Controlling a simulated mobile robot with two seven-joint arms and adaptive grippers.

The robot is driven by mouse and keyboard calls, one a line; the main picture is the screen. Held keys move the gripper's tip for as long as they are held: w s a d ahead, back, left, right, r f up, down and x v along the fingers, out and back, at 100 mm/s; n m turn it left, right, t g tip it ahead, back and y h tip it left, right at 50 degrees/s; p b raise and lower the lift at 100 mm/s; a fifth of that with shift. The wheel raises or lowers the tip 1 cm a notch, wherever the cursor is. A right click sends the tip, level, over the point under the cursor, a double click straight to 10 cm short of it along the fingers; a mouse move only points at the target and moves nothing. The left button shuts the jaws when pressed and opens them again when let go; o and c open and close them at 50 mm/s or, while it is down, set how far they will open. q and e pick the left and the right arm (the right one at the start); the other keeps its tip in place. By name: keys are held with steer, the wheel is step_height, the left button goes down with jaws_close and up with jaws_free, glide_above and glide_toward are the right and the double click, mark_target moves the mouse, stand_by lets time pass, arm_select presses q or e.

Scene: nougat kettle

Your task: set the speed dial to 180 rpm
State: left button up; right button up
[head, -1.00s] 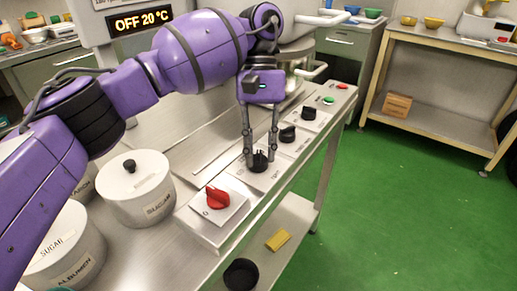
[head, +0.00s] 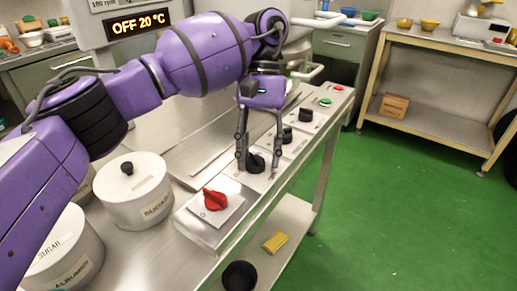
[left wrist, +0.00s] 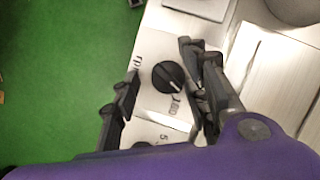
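The speed dial (head: 255,163) is a black round knob on a light plate on the sloping control panel. In the left wrist view the dial (left wrist: 168,77) has a pale pointer line that seems to aim toward a printed "180"; "rpm" is printed on the other side. My left gripper (head: 258,168) points down with one finger on each side of the dial. Its fingers (left wrist: 158,82) are spread, with visible gaps to the knob. A display (head: 139,23) reads "OFF 20 °C"; the small line above it is cut off and seems to read "180 rpm". My right gripper is not in view.
A red knob (head: 215,199) sits on the panel nearer me. Beyond the dial are black knobs (head: 287,135) (head: 306,114), a green button (head: 325,102) and a red button (head: 338,87). White lidded tubs (head: 133,190) stand at left. Green floor is clear at right.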

arm_select(q)
steer(key=shift+w, duration=0.15)
steer(key=shift+r, duration=0.1)
steer(key=shift+w+r, duration=0.3)
steer(key=shift+r, duration=0.2)
steer(key=v, duration=1)
steer(key=shift+r, duration=0.45)
